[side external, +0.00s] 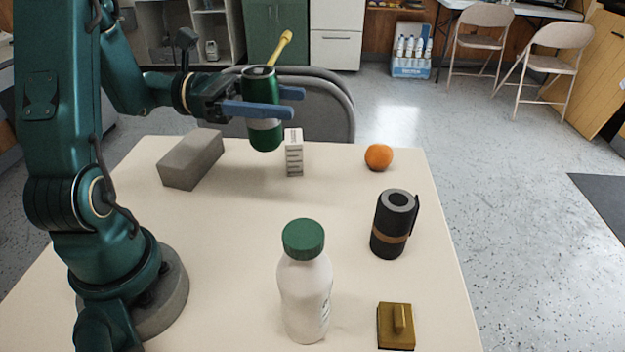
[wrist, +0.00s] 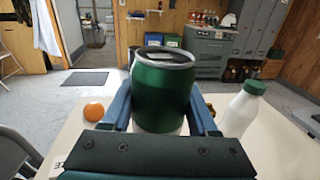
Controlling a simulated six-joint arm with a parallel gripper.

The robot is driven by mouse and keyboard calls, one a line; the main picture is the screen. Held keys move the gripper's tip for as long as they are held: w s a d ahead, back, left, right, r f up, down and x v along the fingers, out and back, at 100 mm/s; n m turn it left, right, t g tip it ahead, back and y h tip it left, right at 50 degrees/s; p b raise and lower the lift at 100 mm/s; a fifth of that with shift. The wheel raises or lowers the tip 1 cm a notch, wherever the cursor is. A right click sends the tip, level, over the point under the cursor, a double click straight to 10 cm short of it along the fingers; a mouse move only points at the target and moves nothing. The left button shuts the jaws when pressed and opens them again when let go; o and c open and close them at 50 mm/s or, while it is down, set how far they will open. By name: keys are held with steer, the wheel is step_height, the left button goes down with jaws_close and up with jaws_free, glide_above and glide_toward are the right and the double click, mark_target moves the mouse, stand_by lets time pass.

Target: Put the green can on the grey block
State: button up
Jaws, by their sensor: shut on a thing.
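The green can (side external: 264,88) is upright between the blue fingers of my gripper (side external: 270,106), held in the air above the far part of the table. In the wrist view the can (wrist: 162,90) fills the gap between the fingers of my gripper (wrist: 160,112). My gripper is shut on it. A yellow stick-like thing shows at the can's top in the side view; I cannot tell whether it is in the can or behind it. The grey block (side external: 191,160) lies on the table at the far left, to the left of the can in the side view. Its top is bare.
A small white printed box (side external: 293,152) stands just right of the can in the side view. An orange (side external: 379,157), a black roll (side external: 394,224), a white bottle with a green cap (side external: 305,282) and a brass-coloured block (side external: 395,326) are on the table (side external: 230,230). The table's middle is clear.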

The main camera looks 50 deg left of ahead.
mark_target(280, 128)
steer(key=shift+d+n, duration=0.15)
steer(key=shift+n, duration=0.15)
steer(key=s+d+f+m+g+h, duration=0.1)
steer(key=s+d+f+m+g, duration=0.2)
steer(key=s+m+g, duration=0.5)
steer(key=s+d+f+m+g+h, duration=0.1)
steer(key=s+d+f+m+g, duration=0.3)
steer(key=g, duration=0.6)
steer(key=s+a+r+m+g+y, duration=0.1)
steer(key=s+a+m+g+y, duration=0.3)
steer(key=s+a+m+y, duration=0.55)
steer(key=s+a+r+m+g+y, duration=0.1)
steer(key=s+a+m+g+y, duration=0.3)
steer(key=a+m+y, duration=0.95)
steer(key=w+a+r+m+t+y, duration=0.3)
steer(key=a+r+t+y, duration=0.1)
steer(key=a+t+y, duration=0.2)
steer(key=w+a+r+m+t+y, duration=0.3)
steer(key=a+r+m+t+y, duration=0.15)
steer(key=a+t, duration=0.2)
steer(key=shift+n+y, duration=0.25)
steer(key=shift+y, duration=0.2)
steer(key=shift+w+d+f, duration=0.3)
steer(key=shift+w+f, duration=1.65)
steer(key=shift+w+d+f, duration=0.25)
steer(key=shift+w+f, duration=1.65)
steer(key=shift+f, duration=0.1)
steer(key=shift+w+d+f, duration=0.3)
steer(key=shift+w+f, duration=1.65)
